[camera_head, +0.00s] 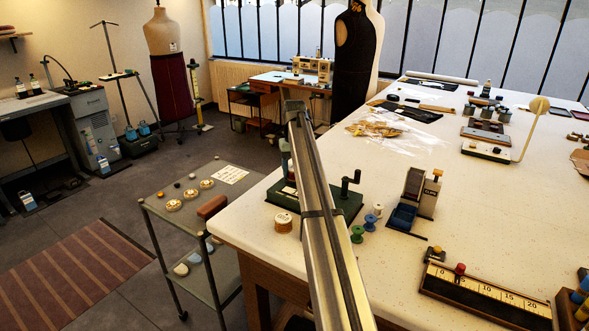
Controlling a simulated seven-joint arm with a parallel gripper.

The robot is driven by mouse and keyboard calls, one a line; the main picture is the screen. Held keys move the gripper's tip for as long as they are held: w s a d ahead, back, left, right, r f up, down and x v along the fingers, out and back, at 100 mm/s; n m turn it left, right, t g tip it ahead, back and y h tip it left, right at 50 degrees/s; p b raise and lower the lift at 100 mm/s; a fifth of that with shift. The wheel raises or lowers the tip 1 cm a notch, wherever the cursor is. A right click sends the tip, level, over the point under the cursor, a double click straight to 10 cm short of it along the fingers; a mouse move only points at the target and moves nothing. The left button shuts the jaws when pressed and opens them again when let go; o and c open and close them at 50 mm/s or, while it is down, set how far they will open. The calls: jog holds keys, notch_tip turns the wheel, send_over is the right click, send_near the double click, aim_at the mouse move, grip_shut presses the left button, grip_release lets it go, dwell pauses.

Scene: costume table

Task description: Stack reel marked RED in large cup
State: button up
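Three shallow round gold-coloured dishes stand in a row on the grey trolley (160,220); the nearest (174,206) looks the largest. I cannot tell whether one is the large cup. Small reels stand near the table's left edge: a tan one (283,223), a green one (357,235) and a blue one (370,223). No RED mark can be read on any of them. A long metal beam, apparently my arm, crosses the middle and hides part of the table. My gripper cannot be made out.
A green hand-cranked device (346,202) stands partly behind the beam. A blue-trayed stand (404,216) is right of it. A numbered box (484,294) lies at the front right, with coloured spools (582,290) beside it. The white tabletop (480,210) is clear between them.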

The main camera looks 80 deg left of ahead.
jog(key=shift+f, duration=0.3)
jog(key=o, duration=1.1)
jog(key=shift+c, duration=0.2)
notch_tip(320, 180, up, 13)
jog(key=shift+f, duration=0.15)
